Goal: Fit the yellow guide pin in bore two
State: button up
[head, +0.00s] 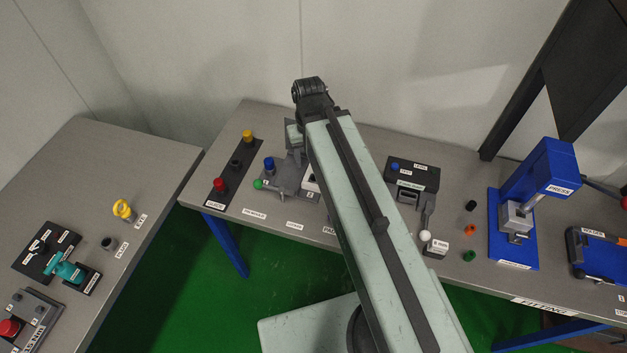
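The yellow guide pin (247,135) appears to be the yellow-topped piece standing at the far end of a dark strip (227,178). A red-topped pin (219,184) stands at the strip's near end, with a dark round fitting between them. To the right is a grey fixture (287,179) with a blue-topped piece (269,163) on it and a green knob at its left edge. My arm covers its right side, so I cannot make out bore two. My gripper (295,157) seems to be over the fixture's far side, partly hidden; its fingers are not clear.
A dark device (412,174), a white ball (425,236), several small coloured rings and a blue press (535,195) stand on the bench to the right. A separate table (100,160) at left holds a yellow piece (124,209) and a teal-handled device.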

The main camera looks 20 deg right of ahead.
aim_at(247, 135)
jog(key=u, duration=1.3)
jog(key=i, duration=0.75)
jog(key=u, duration=0.6)
